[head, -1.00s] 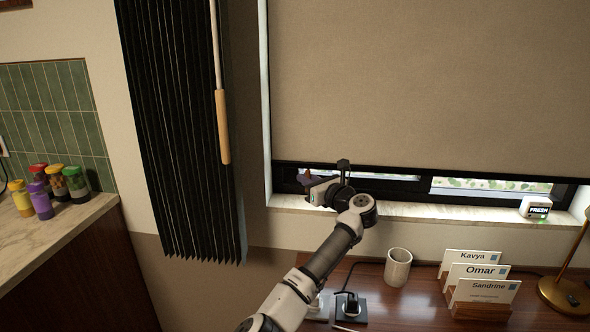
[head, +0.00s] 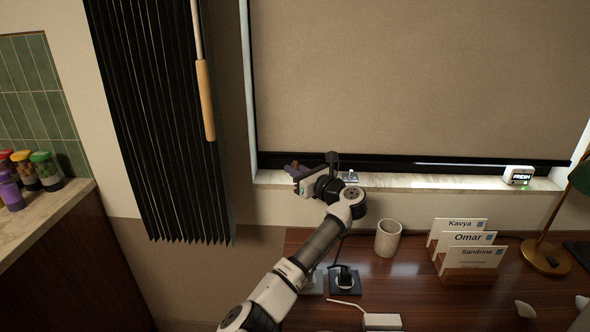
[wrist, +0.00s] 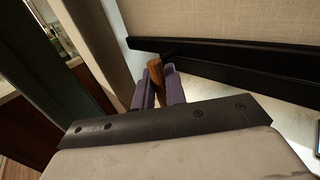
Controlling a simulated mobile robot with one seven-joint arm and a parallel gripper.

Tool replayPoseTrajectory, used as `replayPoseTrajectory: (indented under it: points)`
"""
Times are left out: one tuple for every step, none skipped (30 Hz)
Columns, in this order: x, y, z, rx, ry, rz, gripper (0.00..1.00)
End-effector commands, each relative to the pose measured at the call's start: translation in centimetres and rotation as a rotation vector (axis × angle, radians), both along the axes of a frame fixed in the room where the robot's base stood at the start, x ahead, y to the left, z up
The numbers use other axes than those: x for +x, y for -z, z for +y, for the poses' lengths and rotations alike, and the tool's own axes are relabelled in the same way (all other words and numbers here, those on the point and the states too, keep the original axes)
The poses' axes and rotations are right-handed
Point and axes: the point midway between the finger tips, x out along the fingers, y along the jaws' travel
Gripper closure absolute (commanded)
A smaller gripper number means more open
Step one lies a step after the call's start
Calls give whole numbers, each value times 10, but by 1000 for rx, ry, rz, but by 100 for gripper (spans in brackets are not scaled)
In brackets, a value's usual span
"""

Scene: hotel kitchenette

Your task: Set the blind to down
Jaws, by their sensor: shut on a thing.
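The blind (head: 415,75) is a beige roller sheet with a dark bottom bar (head: 460,160). It covers nearly all of the window, and its bar hangs just above the sill. My gripper (head: 296,168) is at the blind's lower left corner, in front of the bar. In the wrist view, the purple fingers (wrist: 158,88) are shut on a brown wooden handle (wrist: 155,72) beside the blind's dark bar (wrist: 220,66). The handle's connection to the bar is partly hidden by the fingers.
A black pleated curtain (head: 155,120) with a wooden-handled wand (head: 206,100) hangs to the left. A small display (head: 518,175) stands on the sill (head: 420,181). A cup (head: 388,238), card holder (head: 470,272) and lamp (head: 545,255) stand on the desk.

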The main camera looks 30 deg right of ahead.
Motion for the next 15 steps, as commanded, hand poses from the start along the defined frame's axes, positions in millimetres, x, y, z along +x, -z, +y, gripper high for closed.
replayPoseTrajectory:
  points:
    - [0,7,1,4,-4,10,100]
    - [0,7,1,4,-5,11,86]
    - [0,7,1,5,-4,11,81]
    - [0,7,1,5,-4,11,77]
    - [0,7,1,4,-4,10,73]
    - [0,6,1,4,-3,9,68]
    - [0,6,1,3,-3,9,68]
    - [0,6,1,4,-3,8,68]
    - [0,5,1,4,-3,8,68]
    - [0,5,0,3,-3,7,68]
    - [0,5,0,3,-2,7,68]
    - [0,4,0,3,-2,7,68]
    - [0,4,0,3,-2,6,68]
    - [-1,4,0,3,-2,6,68]
    - [-3,4,0,2,-1,5,68]
